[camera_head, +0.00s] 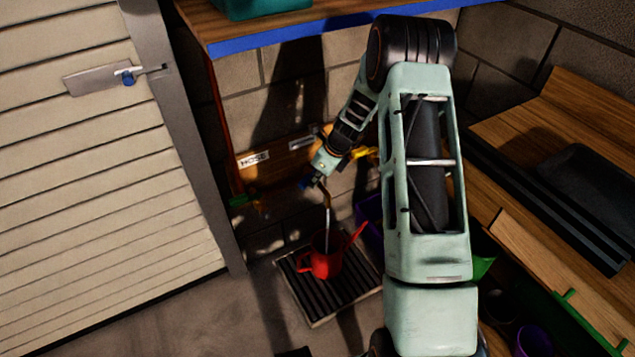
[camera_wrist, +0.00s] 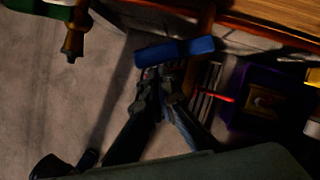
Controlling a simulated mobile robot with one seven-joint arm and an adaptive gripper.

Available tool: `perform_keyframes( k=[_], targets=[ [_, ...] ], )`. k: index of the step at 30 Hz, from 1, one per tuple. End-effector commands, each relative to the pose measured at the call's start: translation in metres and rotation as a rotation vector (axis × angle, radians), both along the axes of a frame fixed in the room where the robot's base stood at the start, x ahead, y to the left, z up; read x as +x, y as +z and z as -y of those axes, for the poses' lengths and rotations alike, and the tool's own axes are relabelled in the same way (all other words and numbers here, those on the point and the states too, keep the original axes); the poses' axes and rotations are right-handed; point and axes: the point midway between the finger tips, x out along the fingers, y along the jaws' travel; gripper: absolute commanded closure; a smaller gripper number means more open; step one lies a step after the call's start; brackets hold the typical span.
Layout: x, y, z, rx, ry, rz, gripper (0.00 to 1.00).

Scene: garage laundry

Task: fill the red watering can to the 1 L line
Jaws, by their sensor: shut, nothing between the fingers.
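The red watering can (camera_head: 322,264) stands upright on a dark slatted drain grate (camera_head: 362,292), its spout pointing up to the right. In the wrist view only a bit of red (camera_wrist: 218,97), apparently its spout, shows. A brass tap spout hangs above the can, and a pale thin line like a water stream runs down from it towards the can's mouth. The water level and 1 L line cannot be made out. The tap's blue handle (camera_wrist: 175,52) lies just beyond my gripper (camera_wrist: 162,76), which is shut and empty with its fingertips close to it; contact is unclear.
A "HOSE" label (camera_head: 253,160) marks the wall board, left of the blue-handled tap. A green-handled brass tap (camera_wrist: 75,32) sits at the wrist view's upper left. A purple container (camera_wrist: 243,100) is beside the grate. A wooden bench (camera_head: 560,270) stands right; open floor lies front left.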

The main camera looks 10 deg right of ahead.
Motion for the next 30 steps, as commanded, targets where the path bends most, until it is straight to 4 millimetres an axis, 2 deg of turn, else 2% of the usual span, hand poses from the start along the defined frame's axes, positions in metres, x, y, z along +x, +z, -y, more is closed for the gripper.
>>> perform_keyframes(
  k=[8,25,30],
  targets=[
    [0.0,0.001,-0.001,-0.001,-0.024,0.0,1.0],
    [0.002,0.002,-0.011,-0.001,-0.273,0.0,1.0],
    [0.005,0.003,-0.017,-0.001,-0.266,-0.001,1.0]
  ],
)
